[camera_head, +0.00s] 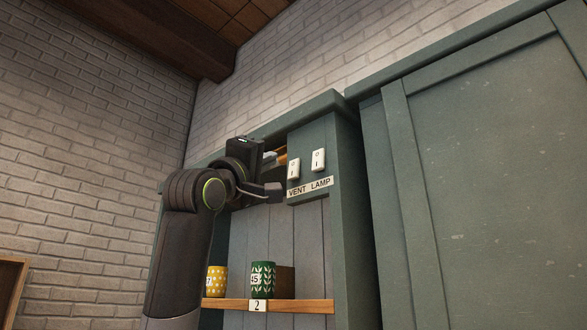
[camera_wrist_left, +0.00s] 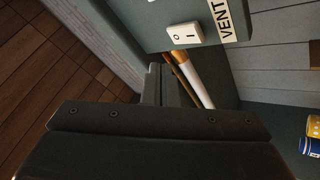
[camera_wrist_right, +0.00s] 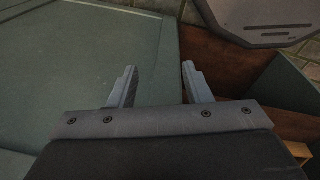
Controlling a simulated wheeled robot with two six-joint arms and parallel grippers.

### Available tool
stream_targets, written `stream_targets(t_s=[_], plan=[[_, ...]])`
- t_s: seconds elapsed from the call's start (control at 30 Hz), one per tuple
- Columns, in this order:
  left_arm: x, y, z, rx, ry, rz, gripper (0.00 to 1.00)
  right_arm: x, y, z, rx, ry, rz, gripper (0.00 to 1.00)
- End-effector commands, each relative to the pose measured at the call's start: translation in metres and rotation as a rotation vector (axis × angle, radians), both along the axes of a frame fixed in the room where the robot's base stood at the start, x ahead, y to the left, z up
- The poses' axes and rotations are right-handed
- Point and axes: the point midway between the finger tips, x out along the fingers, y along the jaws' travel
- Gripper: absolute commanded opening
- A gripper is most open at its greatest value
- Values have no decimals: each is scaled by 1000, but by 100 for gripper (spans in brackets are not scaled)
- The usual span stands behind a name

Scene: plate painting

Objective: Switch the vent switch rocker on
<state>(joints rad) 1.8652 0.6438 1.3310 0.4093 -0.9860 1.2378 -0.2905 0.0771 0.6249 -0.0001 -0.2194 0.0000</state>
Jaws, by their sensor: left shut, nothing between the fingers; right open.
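The vent switch (camera_head: 294,169) is a white rocker marked O and I on the green cabinet panel, above the VENT label (camera_head: 298,191). It also shows in the left wrist view (camera_wrist_left: 186,34), above the fingertips. My left gripper (camera_head: 274,188) is shut and empty, just left of and slightly below the switch. In the left wrist view its closed fingers (camera_wrist_left: 168,80) point toward the switch with a small gap. Which way the rocker is tilted I cannot tell for sure. My right gripper (camera_wrist_right: 157,84) is open and empty, away from the switch.
The lamp switch (camera_head: 318,160) sits just right of the vent switch. A yellow cup (camera_head: 217,281) and a green cup (camera_head: 262,279) stand on a wooden shelf (camera_head: 305,306) below. A large green cabinet (camera_head: 480,170) stands at the right. A green panel (camera_wrist_right: 85,70) lies before my right gripper.

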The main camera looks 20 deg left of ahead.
Motion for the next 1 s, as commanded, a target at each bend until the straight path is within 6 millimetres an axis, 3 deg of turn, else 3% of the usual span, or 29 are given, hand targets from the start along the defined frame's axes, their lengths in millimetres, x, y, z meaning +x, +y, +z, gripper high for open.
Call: stream_targets(t_s=[0.33,1.0], plan=[[32,-11,-4,0,1,0,0,-11,0,12,1,14,-3,44],[34,-12,-5,0,0,0,0,-12,-3,12,-4,17,-2,44]])
